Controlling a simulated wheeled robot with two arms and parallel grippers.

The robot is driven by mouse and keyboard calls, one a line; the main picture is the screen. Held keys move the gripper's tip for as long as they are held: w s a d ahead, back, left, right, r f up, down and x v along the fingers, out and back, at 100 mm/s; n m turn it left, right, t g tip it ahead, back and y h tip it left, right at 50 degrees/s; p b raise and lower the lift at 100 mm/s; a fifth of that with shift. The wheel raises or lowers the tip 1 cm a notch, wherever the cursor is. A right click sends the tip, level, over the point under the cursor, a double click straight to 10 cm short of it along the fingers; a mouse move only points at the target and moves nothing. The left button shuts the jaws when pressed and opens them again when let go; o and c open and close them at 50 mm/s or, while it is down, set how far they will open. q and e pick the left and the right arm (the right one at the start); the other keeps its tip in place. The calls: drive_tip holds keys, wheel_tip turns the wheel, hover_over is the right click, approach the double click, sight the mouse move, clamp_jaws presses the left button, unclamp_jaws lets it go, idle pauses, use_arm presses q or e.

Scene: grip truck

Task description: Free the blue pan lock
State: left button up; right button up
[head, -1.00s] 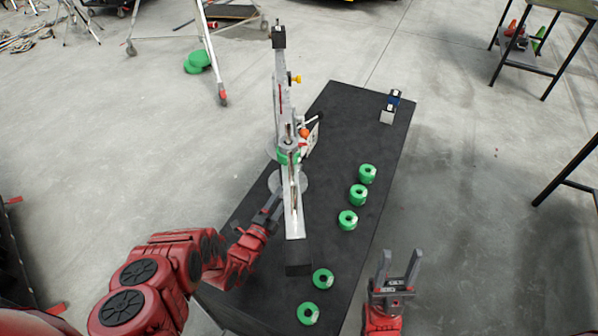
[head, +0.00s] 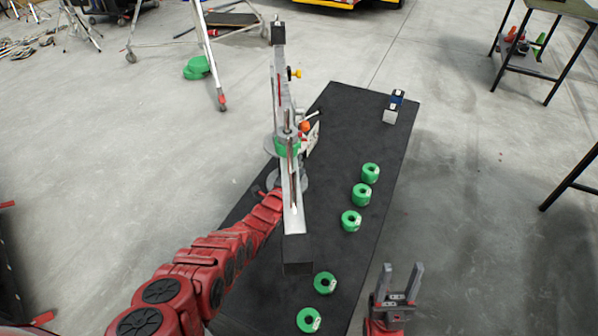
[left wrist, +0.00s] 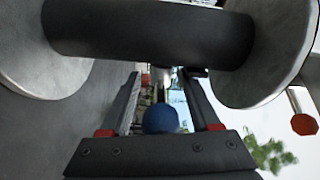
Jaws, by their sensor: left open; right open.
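The blue pan lock, a round blue knob (left wrist: 160,118), shows in the left wrist view between the fingers of my left gripper (left wrist: 162,82). The gripper is open, with a finger on each side of the knob; I cannot tell whether either touches it. In the head view my left arm reaches to the grey camera-crane rig (head: 292,200), where the beam hides most of the gripper and the knob does not show. My right gripper (head: 402,268) is open and empty, with its fingers up, right of the black table's near end.
A dark bar (left wrist: 150,28) between two grey discs crosses above my left fingers. Several green ring weights (head: 361,194) stand on the black table (head: 350,125). Open floor lies right of the table.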

use_arm(q)
drive_tip(key=shift+w+d, duration=0.15)
drive_tip(key=shift+w, duration=0.15)
clamp_jaws()
drive_tip(key=shift+f, duration=0.15)
idle(1.2)
